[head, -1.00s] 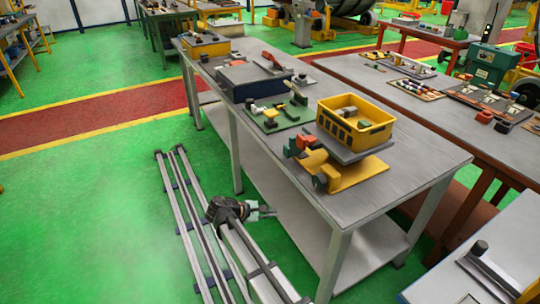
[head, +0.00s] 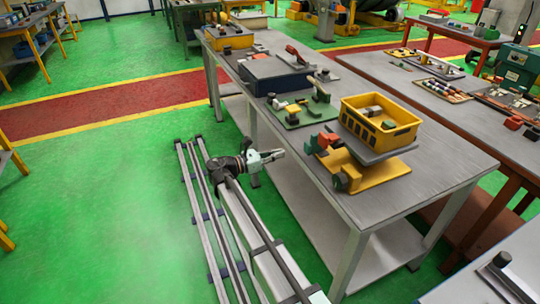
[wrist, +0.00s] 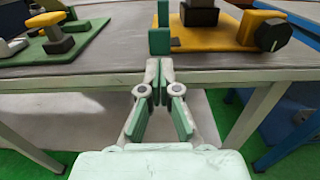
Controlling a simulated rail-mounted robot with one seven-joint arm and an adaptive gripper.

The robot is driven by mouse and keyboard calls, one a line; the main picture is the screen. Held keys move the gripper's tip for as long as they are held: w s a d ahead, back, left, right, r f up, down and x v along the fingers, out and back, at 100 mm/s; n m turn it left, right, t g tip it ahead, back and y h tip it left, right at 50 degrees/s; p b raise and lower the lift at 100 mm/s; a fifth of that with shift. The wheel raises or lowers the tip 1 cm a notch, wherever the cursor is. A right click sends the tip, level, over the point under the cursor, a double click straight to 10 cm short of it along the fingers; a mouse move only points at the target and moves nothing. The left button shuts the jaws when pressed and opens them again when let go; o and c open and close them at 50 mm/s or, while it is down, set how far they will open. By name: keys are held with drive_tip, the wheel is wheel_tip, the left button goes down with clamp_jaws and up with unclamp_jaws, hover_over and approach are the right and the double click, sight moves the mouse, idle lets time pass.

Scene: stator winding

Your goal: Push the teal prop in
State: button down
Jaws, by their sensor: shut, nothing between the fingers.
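The teal prop (wrist: 159,41) stands upright at the front left edge of a yellow fixture (wrist: 215,32) in the wrist view. My gripper (wrist: 158,68) is shut and empty. In the wrist view its fingertips point at the prop from in front of the table edge, apart from it. In the head view my gripper (head: 279,153) is beside the table's left side.
A black knob (wrist: 272,35) stands at the fixture's right in the wrist view. A green board (head: 297,117) with several parts lies left of the fixture. An orange-red part (head: 328,139) sits at the fixture's upper left. The table edge (wrist: 200,75) lies close ahead of my gripper.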

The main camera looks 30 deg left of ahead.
sight(306, 146)
drive_tip(key=p+x, duration=0.1)
drive_tip(key=x, duration=0.7)
drive_tip(key=shift+w+d, duration=0.2)
drive_tip(key=shift+w, duration=0.15)
drive_tip(key=shift+w+p, duration=0.1)
drive_tip(key=shift+p, duration=0.2)
